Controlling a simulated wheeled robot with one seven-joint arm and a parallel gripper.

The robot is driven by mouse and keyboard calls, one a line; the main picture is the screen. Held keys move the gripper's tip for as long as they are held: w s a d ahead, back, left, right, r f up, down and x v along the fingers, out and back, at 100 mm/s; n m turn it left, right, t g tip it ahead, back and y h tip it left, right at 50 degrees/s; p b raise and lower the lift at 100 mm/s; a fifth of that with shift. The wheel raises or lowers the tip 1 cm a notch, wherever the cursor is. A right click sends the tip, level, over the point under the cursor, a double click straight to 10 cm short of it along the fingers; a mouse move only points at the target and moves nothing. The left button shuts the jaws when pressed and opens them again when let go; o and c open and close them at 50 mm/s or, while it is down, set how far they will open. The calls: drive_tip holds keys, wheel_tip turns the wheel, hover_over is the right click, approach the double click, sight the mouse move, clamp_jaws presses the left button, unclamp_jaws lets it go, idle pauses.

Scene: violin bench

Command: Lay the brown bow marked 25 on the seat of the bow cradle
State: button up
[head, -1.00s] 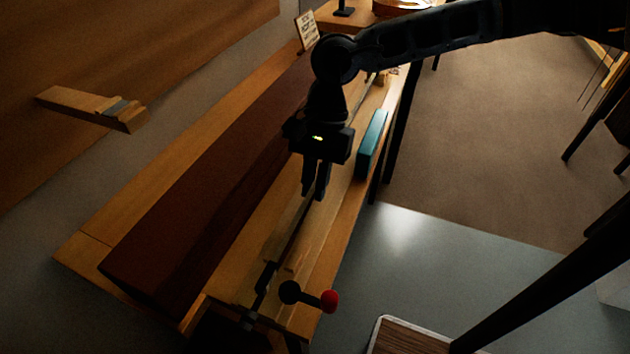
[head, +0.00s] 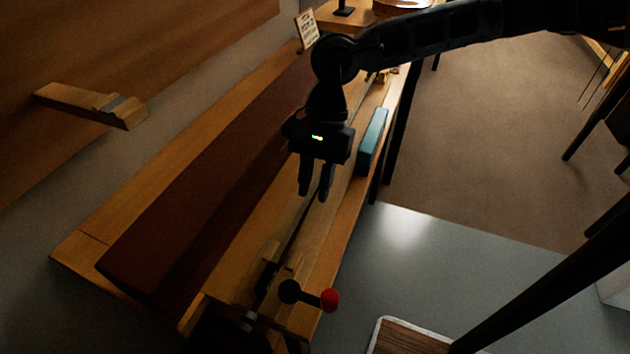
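My gripper (head: 315,196) points down over the right-hand strip of the bench, its two fingers spread apart with nothing visible gripped between them. A long thin dark bow (head: 298,226) lies lengthwise along this strip, passing just below the fingertips. Its dark near end (head: 266,278) lies by small pale wooden blocks (head: 291,264), which may be part of the bow cradle. No number can be read on the bow. Whether it rests fully on the cradle seat cannot be told from this angle.
A long dark red-brown block (head: 205,195) fills the bench's left side. A teal box (head: 372,140) stands at the right edge. A red-ended black knob (head: 328,300) juts out near the front. A wooden bracket (head: 90,105) is on the left wall. A small sign (head: 307,30) stands behind.

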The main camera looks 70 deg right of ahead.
drive_tip(key=shift+o, duration=1.3)
drive_tip(key=v, duration=0.7)
drive_tip(key=shift+d+r+b, duration=0.2)
drive_tip(key=shift+r+b, duration=0.1)
drive_tip(key=shift+r, duration=0.05)
